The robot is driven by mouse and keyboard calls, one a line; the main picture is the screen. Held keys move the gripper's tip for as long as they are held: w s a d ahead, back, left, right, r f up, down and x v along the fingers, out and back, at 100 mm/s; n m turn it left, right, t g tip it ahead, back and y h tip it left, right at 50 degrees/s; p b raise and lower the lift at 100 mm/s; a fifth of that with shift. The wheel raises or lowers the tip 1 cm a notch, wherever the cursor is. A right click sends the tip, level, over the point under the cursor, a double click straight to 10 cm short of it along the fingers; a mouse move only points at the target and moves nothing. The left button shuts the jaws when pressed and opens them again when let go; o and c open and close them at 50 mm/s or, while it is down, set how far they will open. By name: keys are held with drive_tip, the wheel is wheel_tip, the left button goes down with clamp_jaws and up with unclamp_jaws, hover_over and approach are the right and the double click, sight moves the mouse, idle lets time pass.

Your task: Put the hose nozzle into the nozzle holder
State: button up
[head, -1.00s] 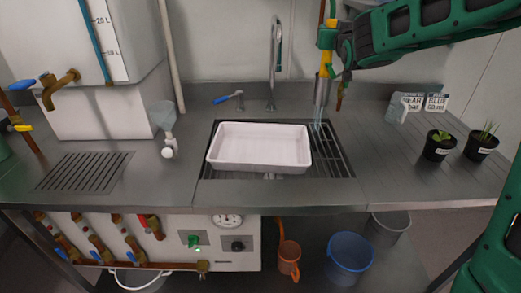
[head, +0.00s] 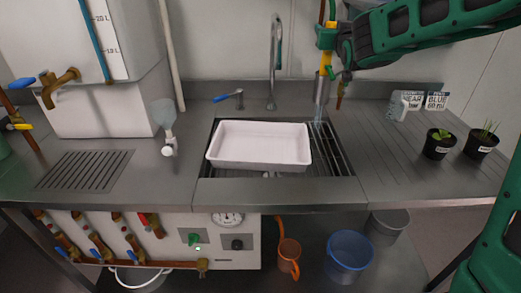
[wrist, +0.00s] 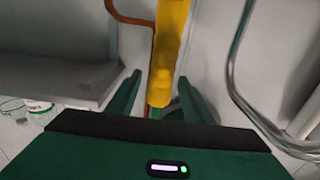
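The hose nozzle (head: 326,42), yellow and green, stands upright at the back wall right of the tap. Its lower end meets the top of the grey cylindrical nozzle holder (head: 321,90); I cannot tell how deep it sits. My gripper (head: 340,58) is at the nozzle from the right. In the wrist view the yellow nozzle (wrist: 168,55) stands between my two green fingers (wrist: 160,80), with gaps showing at its sides, so the fingers look open around it. A pale streak, like water, shows below the holder.
A white tray (head: 222,165) rests over the sink grate (head: 338,160). The tap (head: 275,65) stands left of the nozzle. Two potted plants (head: 438,147) (head: 481,143) and labelled cards (head: 436,101) are on the right counter. A water tank (head: 100,105) stands left.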

drive_tip(key=shift+s, duration=0.1)
drive_tip(key=s, duration=1)
drive_tip(key=s+d+f+m+g+h, duration=0.4)
drive_tip(key=s+d+f+g, duration=0.5)
drive_tip(key=s+d+f, duration=0.85)
drive_tip(key=s+f+m+g+y, duration=0.1)
drive_tip(key=s+f+g+y, duration=0.1)
drive_tip(key=s, duration=1.1)
drive_tip(key=s+f+m+g+y, duration=0.1)
drive_tip(key=s+f+g, duration=0.4)
drive_tip(key=s, duration=0.9)
drive_tip(key=shift+d+g+y, duration=0.4)
drive_tip(key=shift+g+y, duration=0.2)
drive_tip(key=shift+g, duration=0.5)
drive_tip(key=shift+w+f, duration=0.1)
